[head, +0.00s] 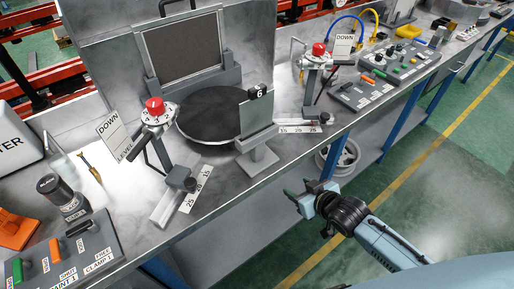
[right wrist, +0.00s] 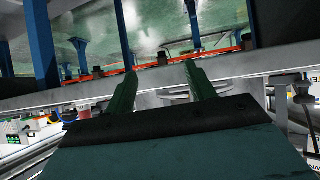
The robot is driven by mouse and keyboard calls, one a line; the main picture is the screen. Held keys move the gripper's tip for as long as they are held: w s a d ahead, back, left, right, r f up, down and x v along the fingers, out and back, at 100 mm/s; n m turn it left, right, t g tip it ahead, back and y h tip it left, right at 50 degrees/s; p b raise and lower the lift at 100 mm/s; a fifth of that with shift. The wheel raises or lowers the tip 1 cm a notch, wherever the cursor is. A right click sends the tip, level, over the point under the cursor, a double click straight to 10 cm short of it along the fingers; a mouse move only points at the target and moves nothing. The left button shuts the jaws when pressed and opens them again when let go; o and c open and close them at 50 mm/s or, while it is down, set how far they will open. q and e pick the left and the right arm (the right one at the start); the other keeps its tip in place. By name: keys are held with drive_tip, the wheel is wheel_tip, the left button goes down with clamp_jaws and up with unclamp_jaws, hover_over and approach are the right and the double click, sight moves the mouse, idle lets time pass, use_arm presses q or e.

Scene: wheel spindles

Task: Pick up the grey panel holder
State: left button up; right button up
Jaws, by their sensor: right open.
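A grey holder with an upright flat plate (head: 256,116) stands on a T-shaped foot near the bench's front edge, in front of a black round turntable (head: 200,118). A black knob marked 6 is at its top corner. A dark panel (head: 184,48) stands upright in a larger grey frame (head: 190,84) behind the turntable. My right gripper (head: 303,188) is open and empty, off the bench's front edge, to the right of and nearer than the small holder. Its two green fingers stand apart in the right wrist view (right wrist: 161,85), with nothing between them. My left gripper is not in view.
Two red-knobbed stands (head: 155,106) (head: 319,49) with scales flank the turntable. Control boxes stand at left (head: 88,252) and right (head: 382,72). The metal bench (head: 222,212) has a lower shelf beneath. Open green floor lies right of my right gripper.

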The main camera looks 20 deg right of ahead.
drive_tip(key=n+t+y, duration=0.1)
drive_tip(key=t+y, duration=0.1)
approach(260, 150)
drive_tip(key=s+d, duration=0.1)
drive_tip(key=x, duration=0.3)
drive_tip(key=b+x, duration=0.1)
drive_tip(key=x, duration=0.3)
drive_tip(key=shift+w+r, duration=0.15)
drive_tip(key=shift+w, duration=0.1)
drive_tip(key=x, duration=0.2)
drive_tip(key=b+x, duration=0.1)
drive_tip(key=x, duration=0.2)
drive_tip(key=shift+a, duration=0.4)
drive_tip(key=shift+c, duration=0.4)
clamp_jaws()
